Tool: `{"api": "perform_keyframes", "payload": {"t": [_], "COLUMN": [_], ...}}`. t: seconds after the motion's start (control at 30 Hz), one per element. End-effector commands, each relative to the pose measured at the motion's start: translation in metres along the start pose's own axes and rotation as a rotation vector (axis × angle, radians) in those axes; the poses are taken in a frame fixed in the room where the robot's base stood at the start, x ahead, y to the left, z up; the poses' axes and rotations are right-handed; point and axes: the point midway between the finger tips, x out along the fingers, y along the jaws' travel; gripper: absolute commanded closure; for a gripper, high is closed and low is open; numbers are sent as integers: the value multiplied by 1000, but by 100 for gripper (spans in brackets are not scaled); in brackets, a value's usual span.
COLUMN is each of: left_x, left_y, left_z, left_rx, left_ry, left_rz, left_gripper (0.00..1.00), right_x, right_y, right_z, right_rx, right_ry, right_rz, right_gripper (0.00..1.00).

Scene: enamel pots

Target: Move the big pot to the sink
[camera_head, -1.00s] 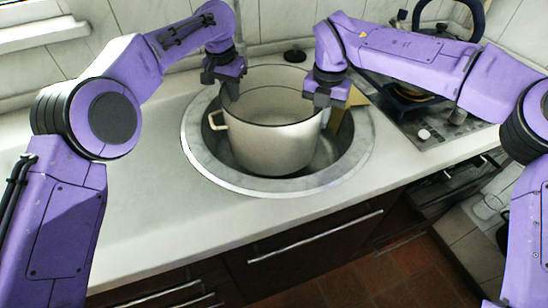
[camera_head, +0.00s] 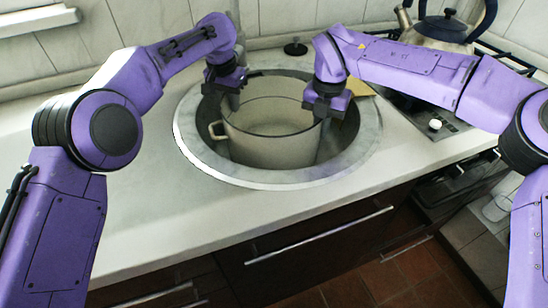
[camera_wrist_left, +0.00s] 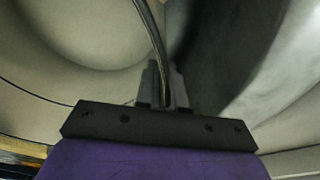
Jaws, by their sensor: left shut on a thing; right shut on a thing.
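The big cream enamel pot (camera_head: 272,143) with a dark rim stands upright inside the round metal sink (camera_head: 200,150) in the head view. Its lower part is hidden by the sink's front rim. My left gripper (camera_head: 229,100) is shut on the pot's rim at the left. In the left wrist view the fingers (camera_wrist_left: 163,88) close around the thin rim (camera_wrist_left: 152,30). My right gripper (camera_head: 324,110) is shut on the pot's rim at the right; its fingertips are partly hidden by the gripper body.
A kettle (camera_head: 440,28) stands on the stove (camera_head: 432,122) at the right. A black round stopper (camera_head: 295,48) lies behind the sink. A yellowish board (camera_head: 360,89) shows beside my right gripper. The counter (camera_head: 130,215) at front left is clear.

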Motion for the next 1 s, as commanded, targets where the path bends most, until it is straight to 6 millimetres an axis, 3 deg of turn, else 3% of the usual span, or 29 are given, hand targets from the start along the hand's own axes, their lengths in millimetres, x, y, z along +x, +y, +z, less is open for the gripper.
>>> {"api": "perform_keyframes", "payload": {"t": [0.03, 0.1, 0.47, 0.8, 1.0], "left_x": [2, 1, -7, -88, -116], "left_y": [4, 3, 1, 2, 2], "left_z": [0, 0, 0, -1, 0], "left_rx": [5, 5, 2, 2, 3], "left_ry": [0, 0, 2, 5, 3], "left_rz": [4, 3, 1, 1, 2], "left_gripper": [85, 66, 66, 66, 66], "right_x": [2, 0, 0, 1, 1], "right_y": [2, 1, 0, 0, 0], "right_z": [-1, -1, 0, 0, 0], "right_rx": [-4, -3, -1, 0, 0], "right_ry": [-1, -1, 0, 0, 0], "right_rz": [1, 1, 0, 0, 0], "right_gripper": [85, 66, 66, 66, 66]}}
